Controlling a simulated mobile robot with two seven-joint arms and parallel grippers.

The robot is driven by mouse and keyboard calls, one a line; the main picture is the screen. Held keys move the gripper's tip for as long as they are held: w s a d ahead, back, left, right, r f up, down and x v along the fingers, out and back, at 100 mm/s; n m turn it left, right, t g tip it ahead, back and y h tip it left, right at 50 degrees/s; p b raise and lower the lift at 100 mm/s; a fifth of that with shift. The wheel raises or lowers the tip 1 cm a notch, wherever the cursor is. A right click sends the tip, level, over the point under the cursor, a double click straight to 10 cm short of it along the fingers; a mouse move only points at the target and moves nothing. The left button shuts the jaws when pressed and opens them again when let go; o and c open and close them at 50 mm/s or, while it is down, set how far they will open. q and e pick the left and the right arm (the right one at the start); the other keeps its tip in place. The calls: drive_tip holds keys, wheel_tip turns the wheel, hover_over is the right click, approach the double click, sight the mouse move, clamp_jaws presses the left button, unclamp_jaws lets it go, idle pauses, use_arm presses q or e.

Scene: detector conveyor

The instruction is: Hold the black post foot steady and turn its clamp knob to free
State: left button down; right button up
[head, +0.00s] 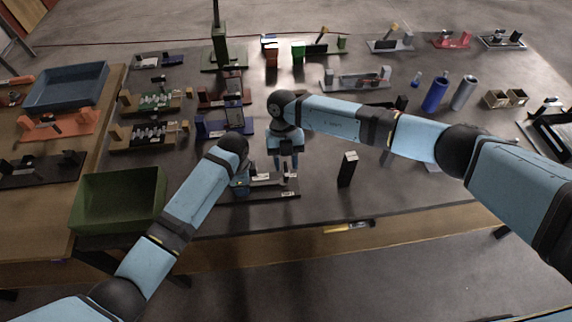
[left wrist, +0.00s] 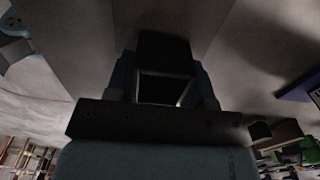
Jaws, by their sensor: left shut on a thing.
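The black post foot (head: 262,194) lies near the front edge of the dark table, with a pale bar and small upright parts on it. My left gripper (head: 243,184) is at its left end, mostly hidden behind its own wrist. In the left wrist view my left gripper (left wrist: 165,88) is shut on a dark block, apparently part of the post foot. My right gripper (head: 286,162) points down above the right part of the foot, its two fingers apart with nothing seen between them. The clamp knob is too small to make out.
A black upright block (head: 347,169) stands to the right of the foot. A blue-framed fixture (head: 225,125) stands behind it. A green bin (head: 119,198) is at the left. Several fixtures line the back. The table right of the black block is fairly clear.

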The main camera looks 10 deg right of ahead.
drive_tip(key=shift+s+f, duration=0.25)
drive_tip(key=shift+f, duration=0.4)
clamp_jaws()
drive_tip(key=shift+n, duration=0.4)
drive_tip(key=n+h, duration=0.1)
drive_tip(key=n, duration=0.2)
drive_tip(key=shift+n+h, duration=0.3)
drive_tip(key=shift+h, duration=0.1)
drive_tip(key=shift+a+n+t+h, duration=0.1)
drive_tip(key=shift+n+t+h, duration=0.25)
drive_tip(key=shift+n, duration=0.75)
drive_tip(key=shift+n+t+h, duration=0.25)
drive_tip(key=shift+n+h, duration=0.1)
drive_tip(key=shift+n, duration=0.75)
